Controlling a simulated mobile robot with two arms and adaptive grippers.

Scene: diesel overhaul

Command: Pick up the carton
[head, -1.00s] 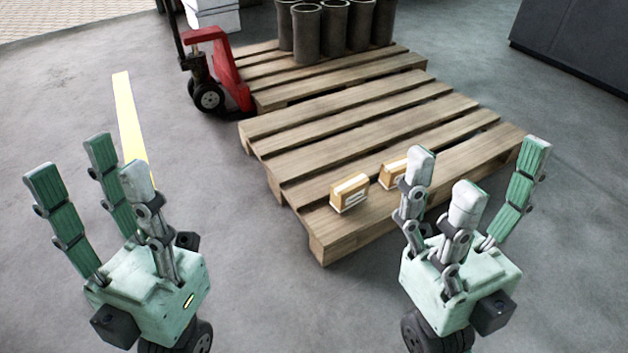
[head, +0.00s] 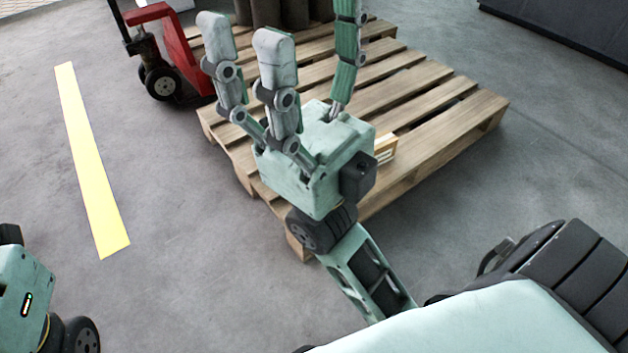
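A small tan carton (head: 386,148) with a white label lies on the wooden pallet (head: 440,135), partly hidden behind my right gripper. Only one carton shows now; the second one seen earlier is not visible. My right gripper (head: 298,35) is in the middle of the view, in front of the pallet in the picture, fingers up and spread apart with nothing between them. Its palm covers part of the pallet and of the carton. Of my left gripper (head: 20,290) only part of the body shows at the left edge; its fingers are out of view.
A red pallet jack (head: 180,50) stands at the upper left beside the pallet. Several dark cylinders (head: 275,10) stand at the pallet's back, cut off by the top edge. A dark cabinet (head: 560,35) is at the upper right. A yellow stripe (head: 90,160) marks clear floor at left.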

